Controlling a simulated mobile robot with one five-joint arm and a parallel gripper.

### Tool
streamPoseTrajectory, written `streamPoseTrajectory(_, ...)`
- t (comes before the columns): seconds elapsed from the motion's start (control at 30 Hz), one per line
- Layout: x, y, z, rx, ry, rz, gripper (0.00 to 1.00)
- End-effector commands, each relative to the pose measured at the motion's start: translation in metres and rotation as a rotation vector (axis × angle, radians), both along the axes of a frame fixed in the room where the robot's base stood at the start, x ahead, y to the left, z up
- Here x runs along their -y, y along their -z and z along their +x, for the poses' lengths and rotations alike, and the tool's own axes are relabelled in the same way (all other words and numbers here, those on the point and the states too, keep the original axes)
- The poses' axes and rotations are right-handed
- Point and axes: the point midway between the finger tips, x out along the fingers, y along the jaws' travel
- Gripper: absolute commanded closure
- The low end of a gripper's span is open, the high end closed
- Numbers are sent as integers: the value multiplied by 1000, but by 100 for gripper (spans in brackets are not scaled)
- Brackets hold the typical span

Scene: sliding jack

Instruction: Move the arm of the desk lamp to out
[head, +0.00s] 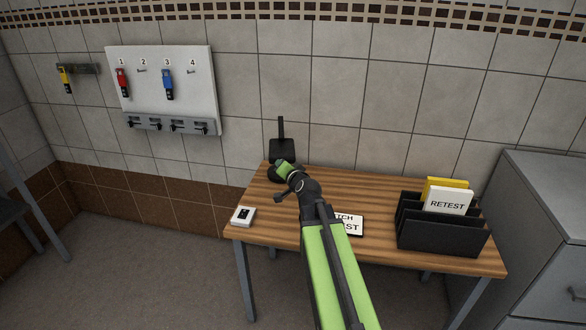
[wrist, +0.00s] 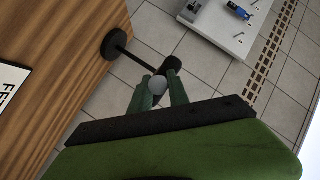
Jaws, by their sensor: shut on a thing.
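The black desk lamp (head: 282,150) stands at the back left corner of the wooden desk, partly hidden behind my gripper. In the wrist view its round black base (wrist: 112,43) rests on the desk, and a thin black rod (wrist: 134,58) runs from it toward my gripper. A black cylinder (wrist: 174,63) and a pale grey round part (wrist: 157,86) show at the near end. My green gripper (head: 281,168) is at the lamp. In the wrist view its fingers (wrist: 159,80) are closed on either side of the pale round part. The exact contact is partly hidden.
The desk (head: 380,255) also holds a small white box (head: 243,216), a sign (head: 350,225) partly behind my arm, and a black file rack (head: 440,236). A grey cabinet (head: 545,215) stands at right. A white key board (head: 165,88) hangs on the tiled wall.

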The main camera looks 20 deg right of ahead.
Motion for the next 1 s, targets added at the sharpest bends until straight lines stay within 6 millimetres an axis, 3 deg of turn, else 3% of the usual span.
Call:
streamPoseTrajectory(0.43,11,1,-2,-5,18,1,100)
streamPoseTrajectory(0.47,11,1,-3,-5,19,0,76)
streamPoseTrajectory(0.6,14,1,-3,-4,22,0,58)
streamPoseTrajectory(1.0,14,-1,-6,-3,24,1,57)
